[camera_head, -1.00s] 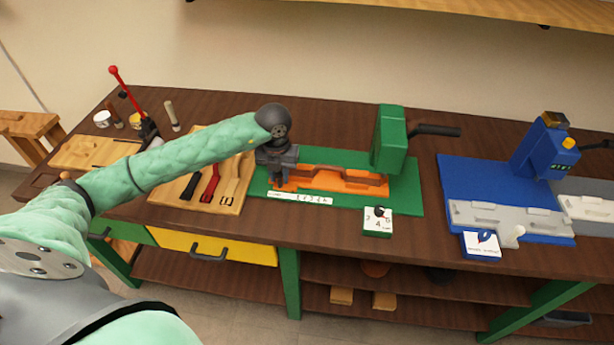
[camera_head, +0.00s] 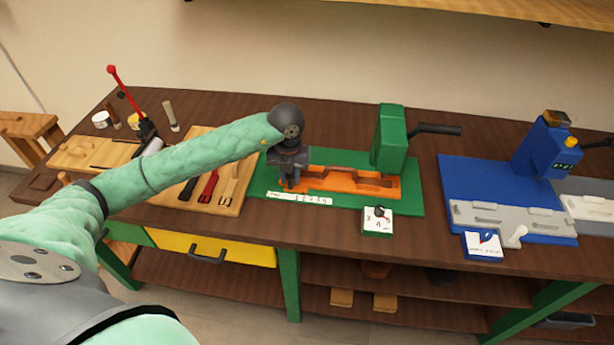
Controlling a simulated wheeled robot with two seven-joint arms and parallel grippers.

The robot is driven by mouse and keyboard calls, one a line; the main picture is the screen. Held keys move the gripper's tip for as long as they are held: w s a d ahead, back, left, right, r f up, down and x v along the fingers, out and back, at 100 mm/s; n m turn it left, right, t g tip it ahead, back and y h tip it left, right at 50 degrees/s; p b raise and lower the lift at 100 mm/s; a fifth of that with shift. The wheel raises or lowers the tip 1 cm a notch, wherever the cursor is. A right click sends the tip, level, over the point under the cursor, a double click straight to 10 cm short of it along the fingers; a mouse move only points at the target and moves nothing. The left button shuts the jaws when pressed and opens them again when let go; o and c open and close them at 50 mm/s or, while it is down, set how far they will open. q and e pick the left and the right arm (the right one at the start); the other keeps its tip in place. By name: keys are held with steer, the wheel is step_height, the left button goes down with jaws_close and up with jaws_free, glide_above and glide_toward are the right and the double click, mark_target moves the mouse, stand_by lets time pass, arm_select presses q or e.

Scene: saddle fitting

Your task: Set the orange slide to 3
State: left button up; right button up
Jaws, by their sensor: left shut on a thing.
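The orange slide (camera_head: 352,182) lies on the green base plate (camera_head: 412,203), its right part below the green press head (camera_head: 390,138). My left gripper (camera_head: 290,184) is over the slide's left end and shut on it; the fingers hide that end. A white numbered scale strip (camera_head: 298,198) runs along the front of the slide. The gripper is above the strip's middle part; its digits are too small to read surely, so I cannot tell which mark the slide is at. My right gripper is not in view.
A green block with a numbered card and a black knob (camera_head: 378,222) stands at the table's front edge. A blue machine (camera_head: 540,150) is at the right. A wooden board (camera_head: 230,203) with several strap-like pieces lies to the left. A black lever (camera_head: 435,130) sticks out from the press head.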

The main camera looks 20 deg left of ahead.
arm_select(q)
steer(key=shift+w+d+b, duration=0.15)
steer(key=shift+d+b, duration=0.1)
steer(key=shift+d, duration=0.45)
steer(key=shift+w+d+b, duration=0.15)
steer(key=shift+d+b, duration=0.05)
steer(key=shift+d, duration=0.45)
steer(key=shift+a+b, duration=0.25)
steer(key=shift+b, duration=0.05)
steer(key=o, duration=0.7)
steer(key=shift+s, duration=0.1)
steer(key=shift+r+p, duration=1.15)
steer(key=shift+r, duration=1.85)
